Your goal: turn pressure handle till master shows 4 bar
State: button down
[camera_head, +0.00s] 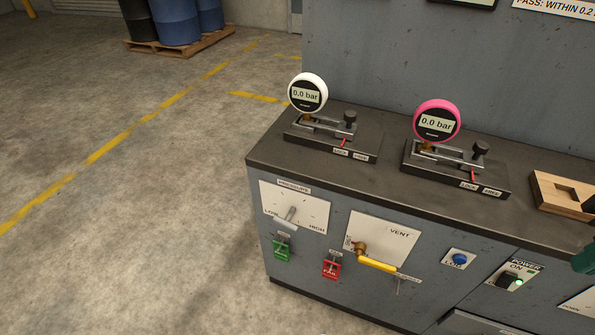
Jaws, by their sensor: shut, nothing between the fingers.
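The pressure handle (287,218) is a small grey lever on a white plate (315,208) marked PRESSURE, with LOW at left and HIGH at right. It slants down to the left. A white-rimmed gauge (308,93) and a pink-rimmed gauge (436,121) stand in holders on the bench top. Both read 0.0 bar. I see no label telling which one is the master. My gripper is not in view, and nothing visible touches the handle.
Right of the handle is a yellow VENT lever (377,264). Open floor (130,220) lies left of the bench.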

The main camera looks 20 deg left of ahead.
aim_at(285, 222)
jog(key=u, duration=1.1)
